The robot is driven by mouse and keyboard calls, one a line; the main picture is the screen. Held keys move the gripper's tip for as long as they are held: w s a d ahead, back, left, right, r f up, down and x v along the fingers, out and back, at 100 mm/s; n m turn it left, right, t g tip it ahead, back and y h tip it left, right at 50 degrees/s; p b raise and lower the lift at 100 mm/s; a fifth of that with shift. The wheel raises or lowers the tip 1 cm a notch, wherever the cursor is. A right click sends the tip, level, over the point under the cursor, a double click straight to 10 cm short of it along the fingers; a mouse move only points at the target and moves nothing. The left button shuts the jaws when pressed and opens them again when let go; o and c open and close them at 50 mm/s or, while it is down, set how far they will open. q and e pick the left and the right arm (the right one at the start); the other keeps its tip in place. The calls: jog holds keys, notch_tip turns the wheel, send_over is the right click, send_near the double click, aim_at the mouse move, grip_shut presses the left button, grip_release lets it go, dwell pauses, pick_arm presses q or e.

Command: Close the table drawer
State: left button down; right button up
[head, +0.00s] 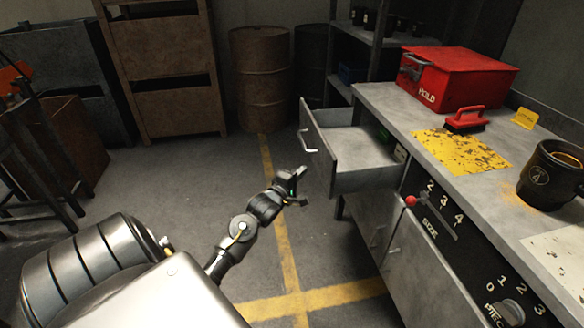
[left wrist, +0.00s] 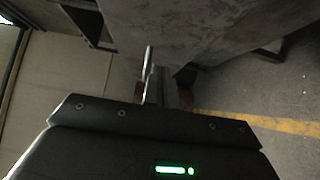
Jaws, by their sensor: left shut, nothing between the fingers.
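The table drawer (head: 318,146) is pulled far out of the grey workbench, to the left in the head view. Its front carries a bar handle (head: 306,140), and the part of its inside that shows looks empty. My left gripper (head: 300,187) is shut and empty, low in front of the drawer front and apart from it. In the left wrist view, the dark gripper body (left wrist: 150,140) fills the bottom. A grey panel (left wrist: 220,25) and a thin metal bar (left wrist: 148,72) lie beyond it; I cannot tell whether the bar is the handle. My right gripper is not in view.
On the workbench (head: 380,95) stand a red box (head: 455,78), a red brush (head: 465,120) and a black mug (head: 552,175). A red-knobbed lever (head: 411,201) sticks out of its front. Barrels (head: 262,80) and shelves stand behind. The floor left of the drawer is clear.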

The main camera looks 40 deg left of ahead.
pick_arm(q)
jog(key=w, duration=0.1)
jog(key=w+d, duration=0.1)
jog(key=w, duration=0.2)
jog(key=shift+d, duration=0.3)
jog(key=shift+w+d, duration=0.2)
jog(key=shift+w, duration=0.1)
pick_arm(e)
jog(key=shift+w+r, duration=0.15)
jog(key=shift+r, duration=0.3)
pick_arm(q)
jog(key=shift+w, duration=0.1)
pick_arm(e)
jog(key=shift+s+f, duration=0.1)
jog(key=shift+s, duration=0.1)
